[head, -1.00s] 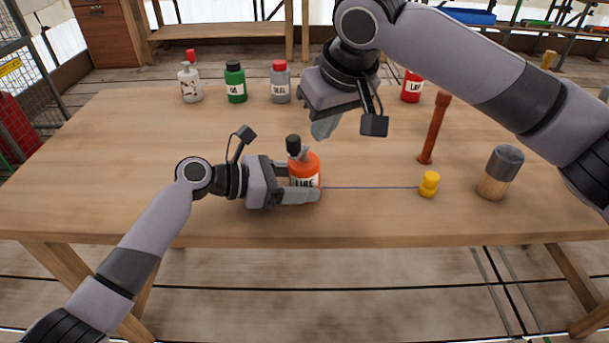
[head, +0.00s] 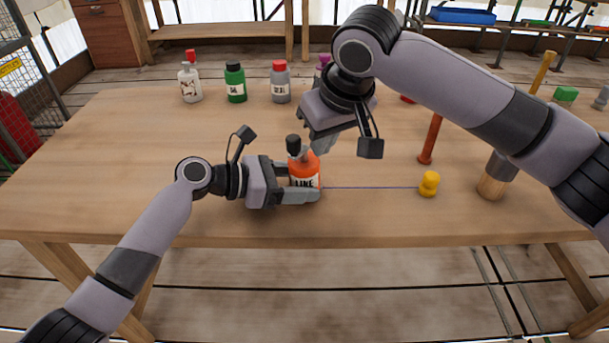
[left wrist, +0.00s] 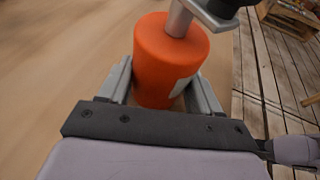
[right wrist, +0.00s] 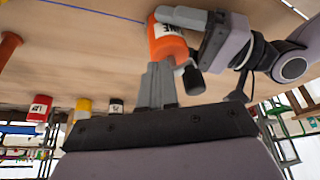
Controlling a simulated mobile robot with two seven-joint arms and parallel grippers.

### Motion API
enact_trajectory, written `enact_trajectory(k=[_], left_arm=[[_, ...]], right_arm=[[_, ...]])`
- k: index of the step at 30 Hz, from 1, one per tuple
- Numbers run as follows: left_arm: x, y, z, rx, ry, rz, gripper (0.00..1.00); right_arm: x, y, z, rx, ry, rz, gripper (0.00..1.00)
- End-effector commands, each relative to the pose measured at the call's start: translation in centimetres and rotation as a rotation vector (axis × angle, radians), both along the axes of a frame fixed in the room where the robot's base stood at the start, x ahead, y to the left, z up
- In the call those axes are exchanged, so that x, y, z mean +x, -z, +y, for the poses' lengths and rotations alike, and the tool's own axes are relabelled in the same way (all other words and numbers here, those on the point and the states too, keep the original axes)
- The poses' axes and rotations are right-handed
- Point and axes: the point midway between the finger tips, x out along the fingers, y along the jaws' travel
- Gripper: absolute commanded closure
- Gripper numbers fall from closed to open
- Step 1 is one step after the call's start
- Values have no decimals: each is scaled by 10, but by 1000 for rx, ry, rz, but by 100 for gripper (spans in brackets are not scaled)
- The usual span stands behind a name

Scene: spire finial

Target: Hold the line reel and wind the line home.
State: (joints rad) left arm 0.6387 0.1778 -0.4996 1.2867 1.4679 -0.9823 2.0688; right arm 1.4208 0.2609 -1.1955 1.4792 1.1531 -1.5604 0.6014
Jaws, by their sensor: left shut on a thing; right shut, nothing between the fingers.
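The orange line reel (head: 305,168) stands upright near the table's front edge. It has a grey crank on top with a black knob (head: 293,141). My left gripper (head: 301,182) is shut on the reel's body; the left wrist view shows a finger on each side of the reel (left wrist: 165,65). A thin blue line (head: 370,187) runs right from the reel to a yellow knob-shaped piece (head: 429,184) on the table. My right gripper (head: 322,144) is shut and empty, above and just right of the crank. In the right wrist view its fingertips (right wrist: 157,75) appear close to the black knob (right wrist: 193,80).
A brown-red post (head: 430,140) and a wooden cylinder with a grey top (head: 491,185) stand at the right. A white bottle (head: 189,84), a green bottle (head: 235,83) and a grey bottle (head: 280,83) stand at the back. The table's left part is clear.

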Motion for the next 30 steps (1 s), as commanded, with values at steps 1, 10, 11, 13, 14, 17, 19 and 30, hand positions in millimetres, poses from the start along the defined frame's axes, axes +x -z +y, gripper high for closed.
enact_trajectory(k=[1,10,11,13,14,17,19,30], left_arm=[[0,2,0,3,1,2,53],[0,2,0,3,1,2,53],[0,2,0,3,1,2,53],[0,2,0,2,1,2,53],[0,2,0,2,1,2,53],[0,2,0,2,1,2,53],[0,2,0,2,1,2,53],[0,2,0,3,0,2,53]], right_arm=[[0,0,0,0,0,0,100],[0,0,0,0,0,0,100],[0,0,1,0,0,0,100],[1,0,3,0,0,0,100],[1,0,3,0,0,0,100],[3,0,7,0,-1,0,100],[4,0,9,0,-1,0,100],[6,0,14,0,0,0,100]])
